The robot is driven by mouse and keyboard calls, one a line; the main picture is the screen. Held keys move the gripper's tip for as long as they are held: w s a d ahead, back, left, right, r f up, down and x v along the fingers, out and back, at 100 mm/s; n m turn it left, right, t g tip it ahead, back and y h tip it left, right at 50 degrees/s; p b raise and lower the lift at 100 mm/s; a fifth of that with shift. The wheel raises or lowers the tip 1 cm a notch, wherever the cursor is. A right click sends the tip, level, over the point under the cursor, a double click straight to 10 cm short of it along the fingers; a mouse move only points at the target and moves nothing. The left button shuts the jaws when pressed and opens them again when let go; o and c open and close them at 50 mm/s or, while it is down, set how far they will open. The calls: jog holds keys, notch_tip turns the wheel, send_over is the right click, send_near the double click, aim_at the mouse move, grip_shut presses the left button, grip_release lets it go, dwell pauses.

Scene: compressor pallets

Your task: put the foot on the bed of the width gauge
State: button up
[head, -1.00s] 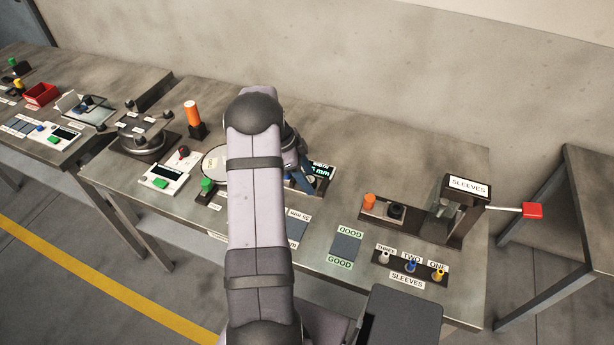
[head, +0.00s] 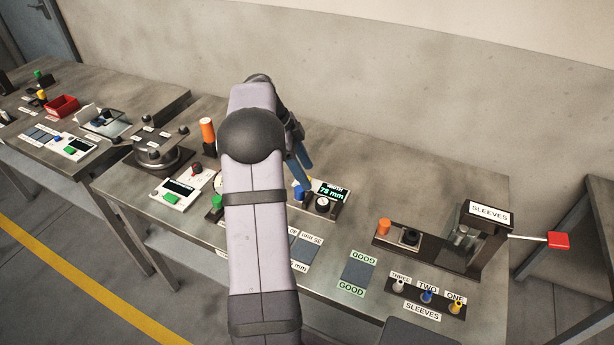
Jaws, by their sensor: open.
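The width gauge (head: 331,191) stands on the bench near the middle, with a dark display reading "WIDTH 75 mm" in green. A dark round piece with a pale top (head: 323,204) sits at its front, and a blue piece (head: 299,193) is beside it on the left. I cannot tell whether the dark piece is the foot or part of the gauge. My gripper (head: 301,164) has blue fingers, is open and hangs just behind and left of the gauge, above the bench. Nothing shows between the fingers. My arm hides part of the bench left of the gauge.
The sleeves station (head: 484,230) with its red-ended lever stands at the right. A GOOD pad (head: 358,271) and a sleeve rack (head: 427,297) lie in front. An orange cylinder (head: 208,135) stands left of my arm. The back of the bench is fairly clear.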

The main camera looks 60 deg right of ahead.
jog(key=w+a+n+t, duration=0.1)
jog(key=w+a+n, duration=0.4)
jog(key=a, duration=0.4)
jog(key=w+a+n+t, duration=0.1)
jog(key=w+a+n, duration=0.3)
jog(key=a+n, duration=0.3)
jog(key=w+a+n+t, duration=0.1)
jog(key=w+a+n, duration=0.35)
jog(key=a, duration=0.55)
jog(key=s+a+f+n, duration=0.1)
jog(key=s+a+n, duration=0.2)
jog(key=a+n, duration=0.2)
jog(key=s+a+f+n+y, duration=0.1)
jog(key=s+a+f+n, duration=0.1)
jog(key=a+n, duration=0.3)
jog(key=s+a+f+n+t, duration=0.1)
jog(key=s+a+n, duration=0.3)
jog(key=a, duration=0.7)
jog(key=shift+s+f+n+y, duration=0.15)
jog(key=shift+f+n+y, duration=0.25)
jog(key=shift+n, duration=0.05)
